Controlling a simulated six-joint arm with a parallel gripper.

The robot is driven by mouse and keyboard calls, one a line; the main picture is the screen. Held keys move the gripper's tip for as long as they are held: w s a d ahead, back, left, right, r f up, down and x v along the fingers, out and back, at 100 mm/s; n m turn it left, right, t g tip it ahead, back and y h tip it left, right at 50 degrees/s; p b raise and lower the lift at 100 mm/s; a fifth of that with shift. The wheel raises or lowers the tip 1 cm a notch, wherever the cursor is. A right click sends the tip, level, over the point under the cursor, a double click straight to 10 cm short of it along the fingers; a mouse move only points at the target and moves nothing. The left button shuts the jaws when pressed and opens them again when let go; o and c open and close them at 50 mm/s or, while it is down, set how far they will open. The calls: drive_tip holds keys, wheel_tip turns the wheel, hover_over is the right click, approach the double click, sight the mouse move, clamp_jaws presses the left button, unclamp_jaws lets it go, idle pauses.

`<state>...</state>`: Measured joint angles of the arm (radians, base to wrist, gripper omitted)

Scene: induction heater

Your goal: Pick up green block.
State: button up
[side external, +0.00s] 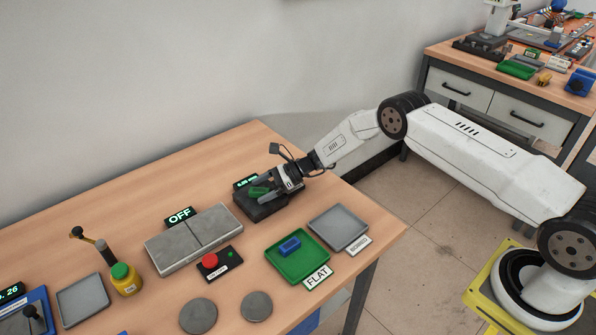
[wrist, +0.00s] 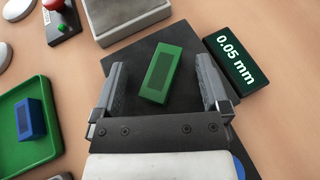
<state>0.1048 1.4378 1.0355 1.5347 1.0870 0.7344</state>
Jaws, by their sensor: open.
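The green block (wrist: 161,72) lies on a black plate (wrist: 122,58) in the wrist view, slightly tilted relative to my fingers. My gripper (wrist: 165,88) is open, with one finger on each side of the block and a gap on both sides. In the side view the green block (side external: 259,192) shows at my gripper (side external: 268,190), over the black plate, partly hidden by the fingers. I cannot tell how high the fingers are above the plate.
A display reading 0.05 mm (wrist: 235,60) stands beside the black plate. A green tray (side external: 288,267) marked FLAT holds a blue block (side external: 290,246). A grey tray (side external: 338,217), a red button box (side external: 214,263) and a grey metal slab (side external: 175,252) are nearby.

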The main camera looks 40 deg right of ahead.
idle(0.5)
clamp_jaws()
